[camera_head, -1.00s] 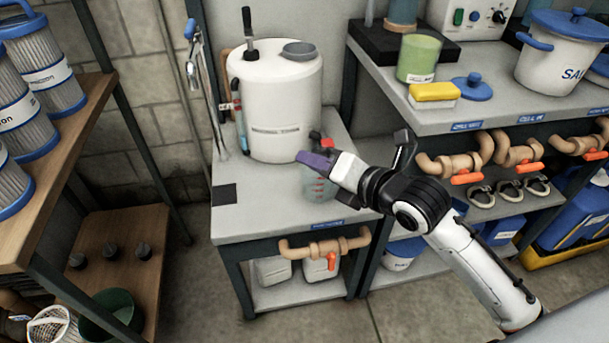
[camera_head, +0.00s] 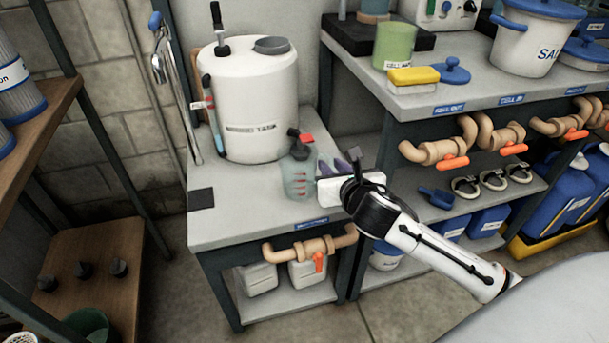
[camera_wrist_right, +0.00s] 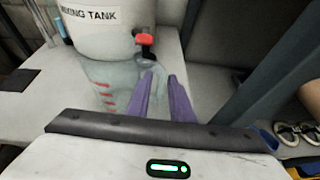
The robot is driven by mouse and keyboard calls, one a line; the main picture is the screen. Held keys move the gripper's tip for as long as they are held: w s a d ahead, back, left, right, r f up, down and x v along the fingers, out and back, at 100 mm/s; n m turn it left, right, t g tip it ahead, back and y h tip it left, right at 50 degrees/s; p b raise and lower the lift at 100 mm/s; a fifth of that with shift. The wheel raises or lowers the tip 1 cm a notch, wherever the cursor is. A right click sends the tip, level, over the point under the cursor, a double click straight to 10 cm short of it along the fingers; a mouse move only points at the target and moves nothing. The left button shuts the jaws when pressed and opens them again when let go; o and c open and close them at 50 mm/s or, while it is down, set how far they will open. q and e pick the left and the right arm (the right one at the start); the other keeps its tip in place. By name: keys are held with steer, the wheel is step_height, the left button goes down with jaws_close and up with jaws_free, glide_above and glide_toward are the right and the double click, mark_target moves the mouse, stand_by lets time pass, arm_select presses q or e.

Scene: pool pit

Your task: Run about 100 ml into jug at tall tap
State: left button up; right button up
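The translucent jug (camera_head: 297,177) with red level marks stands upright on the grey bench, below or just in front of the mixing tank's small black tap with a red lever (camera_head: 307,138). It also shows in the right wrist view (camera_wrist_right: 108,92). A tall chrome tap (camera_head: 178,85) with a blue top stands left of the tank. My right gripper (camera_head: 334,167) is just right of the jug, its purple fingers apart. In the right wrist view its fingers (camera_wrist_right: 164,92) have a gap between them; I cannot tell whether they touch the jug. My left gripper is out of view.
The white mixing tank (camera_head: 250,100) stands behind the jug. A black square (camera_head: 201,199) lies at the bench's front left. The right-hand counter holds a yellow sponge (camera_head: 413,76) and a green cup (camera_head: 394,45). Pipes with orange valves (camera_head: 456,163) run below it.

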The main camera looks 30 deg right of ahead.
steer(key=b+x, duration=0.1)
steer(key=x, duration=0.2)
steer(key=shift+w+d+f, duration=0.2)
steer(key=shift+w, duration=0.15)
steer(key=shift+w+d+f+b, duration=0.2)
steer(key=shift+w+b, duration=0.2)
steer(key=shift+w, duration=0.15)
jaws_close()
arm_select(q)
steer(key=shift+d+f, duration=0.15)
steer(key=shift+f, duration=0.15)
arm_select(e)
steer(key=shift+r, duration=0.15)
steer(key=shift+r, duration=0.3)
arm_select(q)
steer(key=p, duration=0.2)
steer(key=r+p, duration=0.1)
steer(key=p, duration=0.1)
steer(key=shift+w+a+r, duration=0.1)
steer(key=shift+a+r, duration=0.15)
arm_select(e)
step_height(320, 180, up, 9)
